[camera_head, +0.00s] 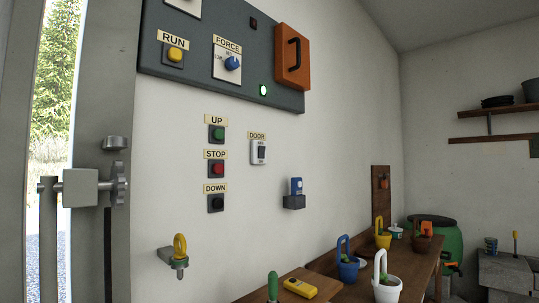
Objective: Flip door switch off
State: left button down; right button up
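The door switch (258,152) is a small dark rocker on a white plate on the wall, under a label reading DOOR (257,135). It sits right of the UP button and below the dark control panel. The rocker is too small to tell which way it is set. Neither of my grippers shows in the head view, and nothing touches the switch.
Green UP (217,134), red STOP (216,169) and black DOWN (216,202) buttons line the wall left of the switch. A blue item sits in a wall holder (293,201) below right. A wooden bench (352,290) with several pots stands lower right.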

aim_at(261, 149)
jog(key=l+u, duration=0.15)
jog(key=u, duration=0.8)
jog(key=l+u, duration=0.35)
jog(key=l, duration=0.15)
jog(key=k+l+u, duration=0.1)
jog(key=l+u, duration=0.3)
jog(key=k+l+u, duration=0.15)
jog(key=l+u, duration=0.2)
jog(key=l, duration=0.25)
jog(key=k+l, duration=0.15)
jog(key=l, duration=0.2)
jog(key=k+l, duration=0.1)
jog(key=l, duration=0.25)
